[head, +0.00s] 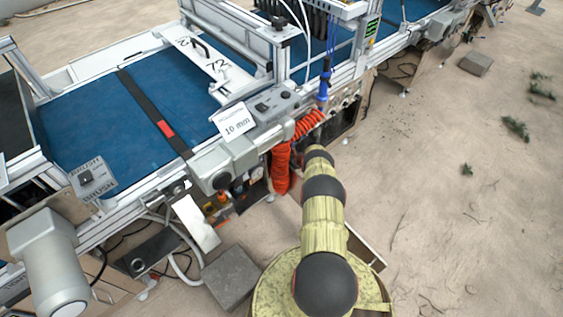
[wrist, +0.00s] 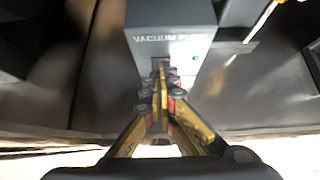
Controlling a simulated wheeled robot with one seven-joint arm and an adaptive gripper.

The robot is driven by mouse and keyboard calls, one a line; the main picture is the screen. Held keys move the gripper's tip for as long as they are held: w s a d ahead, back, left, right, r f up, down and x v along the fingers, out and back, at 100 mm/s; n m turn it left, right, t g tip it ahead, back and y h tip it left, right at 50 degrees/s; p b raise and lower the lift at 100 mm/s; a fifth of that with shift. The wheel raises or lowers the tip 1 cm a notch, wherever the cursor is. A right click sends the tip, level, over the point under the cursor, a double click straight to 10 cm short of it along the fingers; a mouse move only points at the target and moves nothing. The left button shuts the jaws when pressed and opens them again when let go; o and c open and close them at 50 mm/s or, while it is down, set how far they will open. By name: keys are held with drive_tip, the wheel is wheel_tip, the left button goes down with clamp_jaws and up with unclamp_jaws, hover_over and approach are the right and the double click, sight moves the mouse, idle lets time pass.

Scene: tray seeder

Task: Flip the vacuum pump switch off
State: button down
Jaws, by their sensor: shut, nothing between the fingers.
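The vacuum pump box (wrist: 142,48) is a light grey box at the top centre of the wrist view, with "VACUUM PUMP" lettering, slightly blurred. A small green light (wrist: 195,58) glows on its right side. A dark switch area (wrist: 160,63) sits below the lettering, partly covered by my fingertips, so its position is not clear. My gripper (wrist: 160,88) has yellow fingers that are shut and empty, with their tips right in front of the switch area. Whether they touch it cannot be told. In the head view my arm hides the gripper, and I cannot make out the pump box.
The tray seeder's blue belt (head: 95,110) and aluminium frame run across the left and top.

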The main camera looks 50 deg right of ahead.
drive_tip(key=shift+r, duration=0.15)
drive_tip(key=shift+r+p, duration=0.5)
drive_tip(key=shift+r, duration=0.15)
drive_tip(key=shift+s, duration=0.1)
drive_tip(key=v, duration=0.8)
idle(0.5)
idle(0.5)
